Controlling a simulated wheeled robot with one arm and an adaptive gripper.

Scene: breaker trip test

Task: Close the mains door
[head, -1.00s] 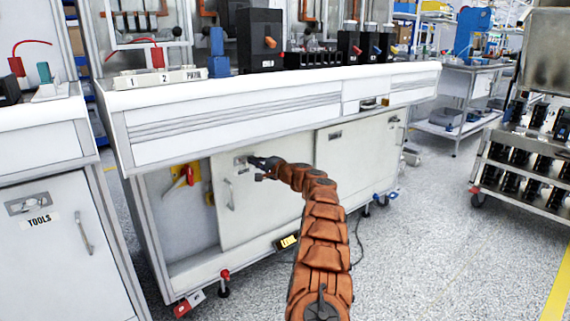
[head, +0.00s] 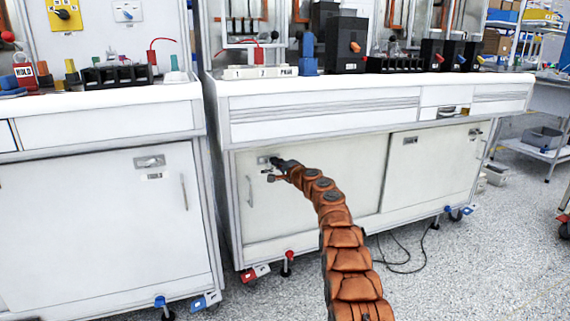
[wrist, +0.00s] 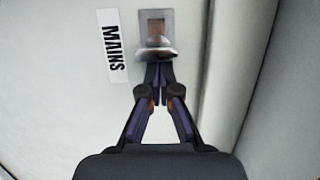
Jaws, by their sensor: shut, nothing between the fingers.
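In the wrist view the MAINS label (wrist: 112,47) sits beside a metal latch plate (wrist: 157,16). My gripper (head: 278,164) is at the door's upper left, by the latch. In the wrist view my gripper (wrist: 158,68) is shut and empty, its tips at the latch's rounded metal part; they hide where they touch it.
A second pale door (head: 430,170) fills the right half of the bench. Another cabinet (head: 100,225) stands to the left.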

